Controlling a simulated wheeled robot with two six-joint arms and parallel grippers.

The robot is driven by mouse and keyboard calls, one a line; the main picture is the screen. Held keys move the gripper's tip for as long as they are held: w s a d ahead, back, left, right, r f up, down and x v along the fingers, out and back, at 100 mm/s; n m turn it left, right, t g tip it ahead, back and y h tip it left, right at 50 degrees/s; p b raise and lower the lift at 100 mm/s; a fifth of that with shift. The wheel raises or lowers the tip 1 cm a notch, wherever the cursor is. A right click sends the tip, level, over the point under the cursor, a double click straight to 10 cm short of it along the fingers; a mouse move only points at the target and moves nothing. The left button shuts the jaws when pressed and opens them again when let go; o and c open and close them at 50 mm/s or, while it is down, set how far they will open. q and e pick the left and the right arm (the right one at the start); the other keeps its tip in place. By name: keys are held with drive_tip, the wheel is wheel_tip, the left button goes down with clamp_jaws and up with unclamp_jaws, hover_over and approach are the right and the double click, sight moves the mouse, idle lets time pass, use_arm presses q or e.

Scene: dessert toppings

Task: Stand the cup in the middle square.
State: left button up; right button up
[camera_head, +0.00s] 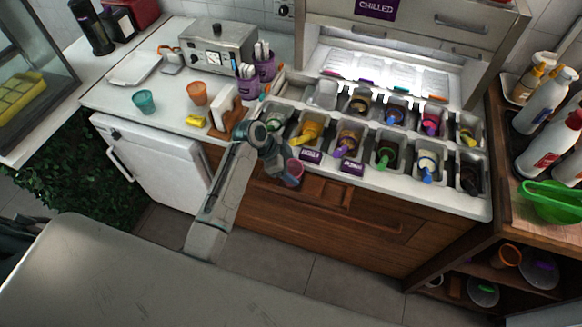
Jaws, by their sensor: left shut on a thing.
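My left arm reaches up from the lower middle to the counter's front edge. My left gripper (284,172) is shut on a small pink cup (295,168), held roughly upright in front of the counter edge, near a wooden ledge. The ledge (326,191) juts from the counter front, to the right of and below the cup. Its squares are too small and partly hidden to tell apart. I cannot tell whether the cup touches the ledge. My right gripper is not in view.
A teal cup (144,102) and an orange cup (197,93) stand on the white counter at the left. Several topping tubs with coloured scoops fill the counter behind the gripper. Two purple labels (351,167) line its front edge. Bottles and a green bowl (553,202) are at right.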

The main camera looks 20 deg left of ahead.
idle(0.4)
use_arm(q)
drive_tip(key=o, duration=1)
drive_tip(key=shift+o, duration=0.6)
drive_tip(key=shift+o, duration=0.8)
drive_tip(key=shift+r, duration=0.1)
